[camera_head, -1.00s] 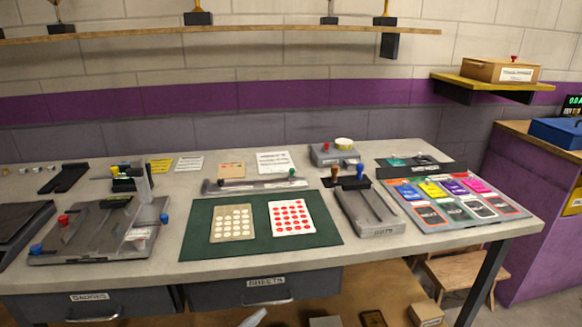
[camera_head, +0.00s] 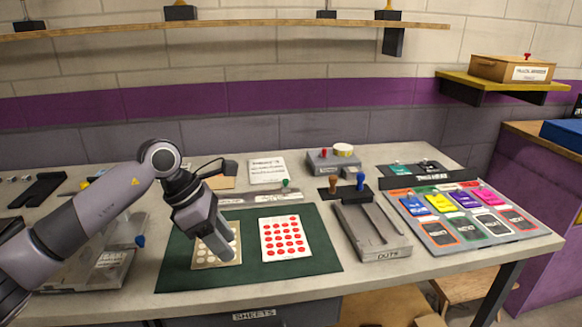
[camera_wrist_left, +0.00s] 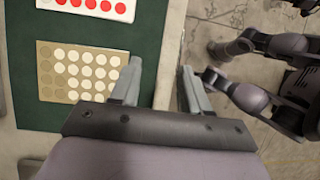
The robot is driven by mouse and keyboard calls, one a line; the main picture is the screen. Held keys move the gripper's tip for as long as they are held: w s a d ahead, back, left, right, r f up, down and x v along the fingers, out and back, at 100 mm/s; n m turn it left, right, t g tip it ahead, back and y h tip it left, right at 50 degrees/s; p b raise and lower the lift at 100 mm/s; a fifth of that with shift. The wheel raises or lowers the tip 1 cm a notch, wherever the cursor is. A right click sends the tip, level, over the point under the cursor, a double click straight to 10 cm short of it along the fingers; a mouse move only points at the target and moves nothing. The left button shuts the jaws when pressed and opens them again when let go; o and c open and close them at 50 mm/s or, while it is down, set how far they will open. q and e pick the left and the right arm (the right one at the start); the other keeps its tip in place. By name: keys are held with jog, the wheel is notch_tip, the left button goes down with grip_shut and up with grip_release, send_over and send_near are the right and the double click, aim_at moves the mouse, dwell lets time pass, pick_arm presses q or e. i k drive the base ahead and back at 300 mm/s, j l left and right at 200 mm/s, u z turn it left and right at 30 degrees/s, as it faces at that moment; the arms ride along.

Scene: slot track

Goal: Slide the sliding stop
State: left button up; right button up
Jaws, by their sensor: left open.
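A long grey slot track (camera_head: 262,197) lies along the back edge of the green mat. A green knob (camera_head: 286,183) stands up near its right end; it looks like the sliding stop. The track's left part is hidden behind my left arm. My left gripper (camera_head: 224,252) points down over the front left of the mat, above the pale dotted sheet and well in front of the track. In the left wrist view its two fingers (camera_wrist_left: 160,85) are apart with nothing between them. The track does not show there. My right gripper is not seen.
The green mat (camera_head: 316,262) carries a pale dotted sheet (camera_head: 202,253) and a red-dotted sheet (camera_head: 285,238). The grey dots tray (camera_head: 385,246) and a board of coloured cards (camera_head: 480,232) stand to the right. A grey device (camera_head: 333,163) sits behind.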

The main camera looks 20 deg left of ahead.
aim_at(286, 188)
jog(key=i, duration=1.15)
